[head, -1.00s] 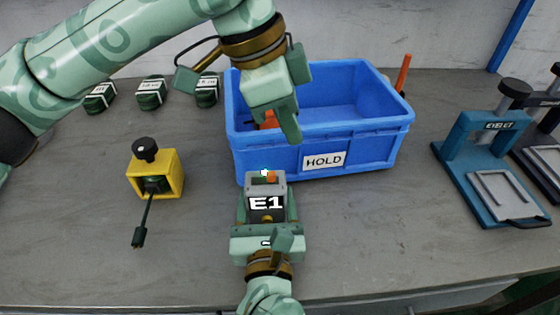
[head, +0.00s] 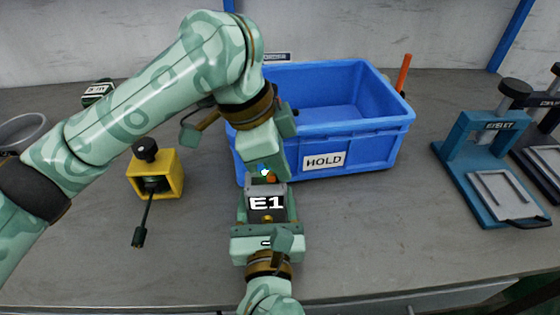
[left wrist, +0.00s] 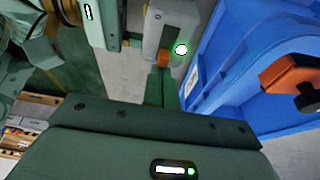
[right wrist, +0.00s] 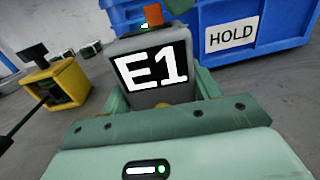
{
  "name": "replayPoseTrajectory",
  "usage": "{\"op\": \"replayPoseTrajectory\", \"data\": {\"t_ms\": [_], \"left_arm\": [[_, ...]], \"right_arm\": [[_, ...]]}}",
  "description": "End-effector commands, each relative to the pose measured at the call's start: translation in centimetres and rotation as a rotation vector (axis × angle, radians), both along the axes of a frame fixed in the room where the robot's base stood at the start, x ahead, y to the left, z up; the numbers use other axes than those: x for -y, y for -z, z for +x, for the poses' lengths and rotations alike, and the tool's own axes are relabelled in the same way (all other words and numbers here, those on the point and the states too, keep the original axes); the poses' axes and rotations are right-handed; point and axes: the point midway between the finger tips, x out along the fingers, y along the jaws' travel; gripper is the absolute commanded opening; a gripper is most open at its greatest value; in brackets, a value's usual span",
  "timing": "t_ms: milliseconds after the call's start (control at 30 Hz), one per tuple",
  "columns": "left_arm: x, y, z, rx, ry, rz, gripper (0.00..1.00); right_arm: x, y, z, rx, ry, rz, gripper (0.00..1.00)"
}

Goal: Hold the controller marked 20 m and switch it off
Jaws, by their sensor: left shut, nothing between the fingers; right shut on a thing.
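The controller (head: 266,203) is a grey box with a black panel reading E1; I see no 20 m mark. It shows upright in the right wrist view (right wrist: 155,72) and in the left wrist view (left wrist: 172,25). Its top has an orange switch (right wrist: 153,14) and a lit green-white lamp (left wrist: 181,49). My right gripper (head: 266,222) is shut on the controller from the front, above the bench. My left gripper (head: 268,170) is shut and empty, its tips close to the orange switch (left wrist: 165,60). I cannot tell whether they touch.
A blue bin (head: 370,152) marked HOLD stands just behind the controller, with an orange-and-black thing (left wrist: 295,75) inside. A blue press (head: 478,145) stands right. The bench between bin and press is clear.

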Motion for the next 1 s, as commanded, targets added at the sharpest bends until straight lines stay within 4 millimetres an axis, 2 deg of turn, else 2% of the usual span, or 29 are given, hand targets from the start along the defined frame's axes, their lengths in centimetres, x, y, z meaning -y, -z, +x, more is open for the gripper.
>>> {"op": "replayPoseTrajectory", "data": {"t_ms": [133, 333, 667, 833, 1000], "left_arm": [[-0.4, 0.0, 0.1, 0.002, -0.001, 0.001, 0.00], [-2.7, 0.0, 0.1, 0.000, -0.002, 0.002, 0.00], [-2.9, 0.0, 0.1, 0.000, 0.000, 0.003, 0.00], [-1.6, 0.0, 0.0, 0.000, 0.002, 0.001, 0.00], [1.6, -0.1, 0.0, 0.001, 0.004, 0.000, 0.00]], "right_arm": [[0.0, 0.0, 0.0, -0.001, 0.000, 0.000, 0.40], [0.0, 0.0, 0.0, -0.001, 0.001, 0.000, 0.40], [0.2, 0.1, 0.1, -0.002, 0.004, 0.002, 0.40], [0.2, 0.1, 0.1, -0.001, 0.004, 0.002, 0.40], [0.1, 0.0, 0.0, -0.001, 0.002, 0.001, 0.40]]}}
